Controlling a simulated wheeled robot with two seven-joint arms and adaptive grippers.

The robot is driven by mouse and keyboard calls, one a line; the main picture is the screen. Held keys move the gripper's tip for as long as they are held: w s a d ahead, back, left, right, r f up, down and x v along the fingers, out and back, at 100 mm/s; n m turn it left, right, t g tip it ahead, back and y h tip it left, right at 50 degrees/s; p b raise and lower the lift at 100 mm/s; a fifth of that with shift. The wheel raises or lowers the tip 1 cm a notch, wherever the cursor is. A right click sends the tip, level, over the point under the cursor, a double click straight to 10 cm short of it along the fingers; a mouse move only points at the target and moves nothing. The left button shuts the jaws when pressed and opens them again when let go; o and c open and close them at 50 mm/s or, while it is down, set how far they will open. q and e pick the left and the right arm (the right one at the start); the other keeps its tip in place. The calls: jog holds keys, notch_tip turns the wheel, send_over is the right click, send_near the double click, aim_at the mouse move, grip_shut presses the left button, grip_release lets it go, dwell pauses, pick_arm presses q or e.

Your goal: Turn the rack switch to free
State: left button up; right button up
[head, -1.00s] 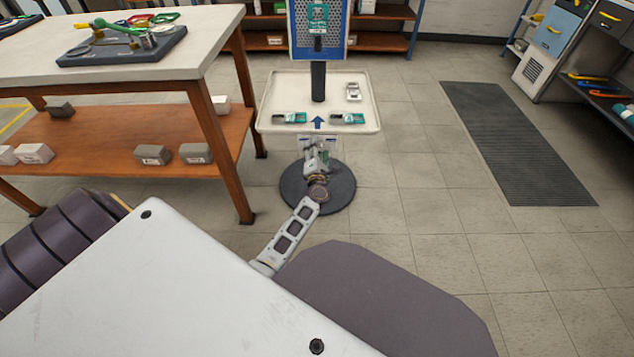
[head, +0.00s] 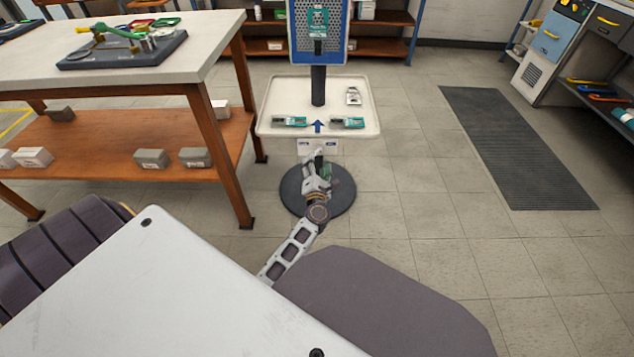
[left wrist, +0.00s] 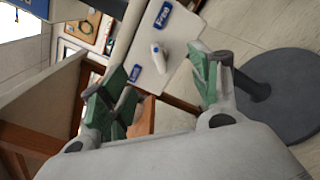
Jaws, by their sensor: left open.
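The rack switch (left wrist: 158,58) is a small white lever on the front face of the stand's tray, seen in the left wrist view. It sits between two blue labels; the upper one (left wrist: 163,15) seems to read "Free", and the other (left wrist: 135,73) is too small to read surely. My left gripper (left wrist: 162,88) is open, its green-padded fingers spread to either side below the switch, apart from it and empty. In the head view my left gripper (head: 317,178) is just below the tray's front edge, and the switch is not clear there. My right gripper is not in view.
The white tray (head: 269,108) on the stand bears teal-marked parts and a metal piece. The stand's round black base (head: 343,197) is below. A wooden workbench (head: 205,55) stands to the left. The floor to the right is clear, with a dark mat (head: 515,150).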

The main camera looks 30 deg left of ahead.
pick_arm(q)
jog(key=s+d+m+p, duration=0.1)
jog(key=s+d+m, duration=0.1)
jog(key=m, duration=0.7)
jog(key=s+d+m+p, duration=0.1)
jog(key=s+m, duration=0.3)
jog(key=m, duration=0.5)
jog(key=shift+s+d, duration=0.4)
jog(key=shift+d, duration=0.2)
dwell(1.8)
dwell(0.7)
